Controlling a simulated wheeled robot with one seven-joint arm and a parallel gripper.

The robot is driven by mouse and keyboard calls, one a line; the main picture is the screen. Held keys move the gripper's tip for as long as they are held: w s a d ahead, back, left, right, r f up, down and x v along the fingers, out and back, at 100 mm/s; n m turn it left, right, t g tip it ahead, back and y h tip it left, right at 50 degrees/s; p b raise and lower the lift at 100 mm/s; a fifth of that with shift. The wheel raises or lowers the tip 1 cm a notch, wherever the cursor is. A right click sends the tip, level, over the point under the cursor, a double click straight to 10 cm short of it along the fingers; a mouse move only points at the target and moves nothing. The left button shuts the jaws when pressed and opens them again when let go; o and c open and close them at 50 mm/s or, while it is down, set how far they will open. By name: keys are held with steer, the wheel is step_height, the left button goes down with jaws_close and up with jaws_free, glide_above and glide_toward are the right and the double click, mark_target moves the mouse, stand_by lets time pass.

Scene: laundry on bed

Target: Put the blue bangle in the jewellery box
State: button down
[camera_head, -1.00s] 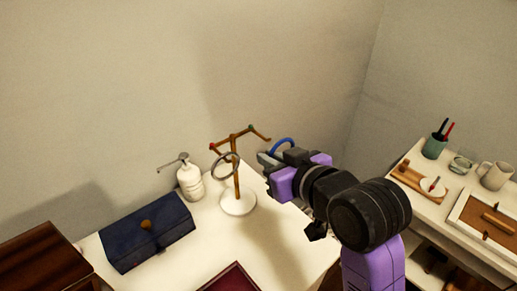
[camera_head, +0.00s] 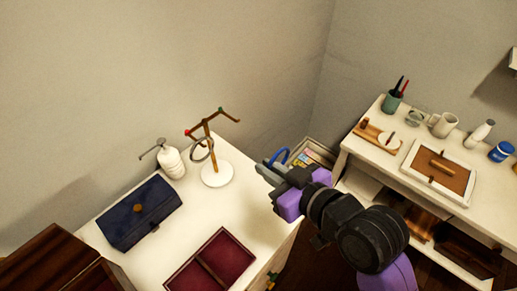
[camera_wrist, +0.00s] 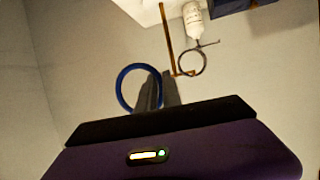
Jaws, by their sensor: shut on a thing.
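The blue bangle (camera_head: 278,154) is held at the tips of my gripper (camera_head: 266,169), above the right edge of the white table (camera_head: 262,205). In the wrist view the bangle (camera_wrist: 120,92) hangs around or beside the shut fingers (camera_wrist: 158,92), its ring sticking out to the left. A maroon-lined open tray with a divider (camera_head: 203,263) lies at the table's front, below and left of my gripper. A dark wooden box (camera_head: 45,262) is cut off at the lower left. I cannot tell for sure which of these is the jewellery box.
A wooden stand (camera_head: 207,133) with a dark ring on it stands left of my gripper. A white pump bottle (camera_head: 171,162) and a navy case (camera_head: 138,213) stand further left. A second table (camera_head: 372,153) with cups and a framed tray is at the right.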

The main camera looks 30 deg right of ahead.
steer(key=shift+s, duration=0.2)
steer(key=shift+w+d+r, duration=0.15)
steer(key=shift+w+d, duration=0.1)
steer(key=shift+m+h, duration=0.7)
steer(key=shift+h, duration=0.1)
steer(key=w+f+b, duration=0.1)
steer(key=f, duration=0.5)
steer(key=w+f+b, duration=0.1)
steer(key=f+b, duration=0.1)
steer(key=f, duration=0.4)
steer(key=w+f+b, duration=0.1)
steer(key=f+b, duration=0.1)
steer(key=f, duration=0.4)
steer(key=shift+w+a+f, duration=0.2)
steer(key=shift+a+f, duration=0.1)
steer(key=shift+r, duration=0.1)
